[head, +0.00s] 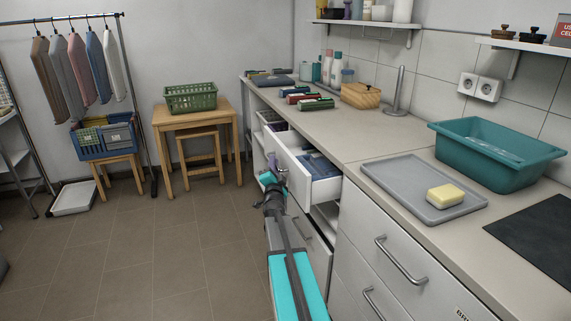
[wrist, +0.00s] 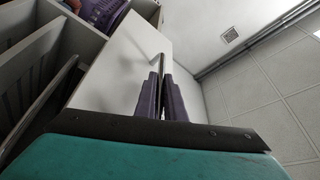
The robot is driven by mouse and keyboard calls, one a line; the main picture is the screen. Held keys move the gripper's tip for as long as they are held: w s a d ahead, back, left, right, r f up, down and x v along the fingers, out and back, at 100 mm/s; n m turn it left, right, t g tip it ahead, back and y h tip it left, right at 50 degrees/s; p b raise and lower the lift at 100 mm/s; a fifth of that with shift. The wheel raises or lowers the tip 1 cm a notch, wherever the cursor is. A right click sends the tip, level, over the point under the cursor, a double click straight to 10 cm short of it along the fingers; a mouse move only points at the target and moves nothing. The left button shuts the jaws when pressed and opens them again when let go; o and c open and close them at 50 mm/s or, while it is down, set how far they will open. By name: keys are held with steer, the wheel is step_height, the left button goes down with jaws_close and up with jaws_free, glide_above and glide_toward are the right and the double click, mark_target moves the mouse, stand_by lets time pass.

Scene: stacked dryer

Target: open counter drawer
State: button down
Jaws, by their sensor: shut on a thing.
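The counter drawer (head: 318,189) is white and stands pulled out from under the counter, in the middle of the head view. Dark blue folded cloth lies inside it. My gripper (head: 282,176) is at the drawer's front, with its fingers shut on the bar handle. In the wrist view, the purple-grey fingers (wrist: 162,98) close together at the grey handle (wrist: 158,65) on the white drawer front (wrist: 112,75). Most of the handle is hidden by the fingers in the head view.
Below is another drawer with a bar handle (head: 309,232). On the counter (head: 340,130) are a grey tray (head: 405,190) with yellow soap (head: 445,195), a teal basin (head: 495,152) and a wicker basket (head: 360,95). The tiled floor (head: 180,250) to the left is clear.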

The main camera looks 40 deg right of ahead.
steer(key=w+a+p, duration=0.2)
steer(key=w+a, duration=0.2)
steer(key=a, duration=0.7)
steer(key=w+a+p, duration=0.3)
steer(key=w+a, duration=0.2)
steer(key=a, duration=0.7)
steer(key=shift+r, duration=0.3)
steer(key=c, duration=2.1)
jaws_free()
steer(key=shift+f, duration=0.15)
steer(key=shift+s+f, duration=0.1)
steer(key=shift+b+v, duration=0.45)
steer(key=shift+v, duration=6.3)
steer(key=shift+a, duration=0.1)
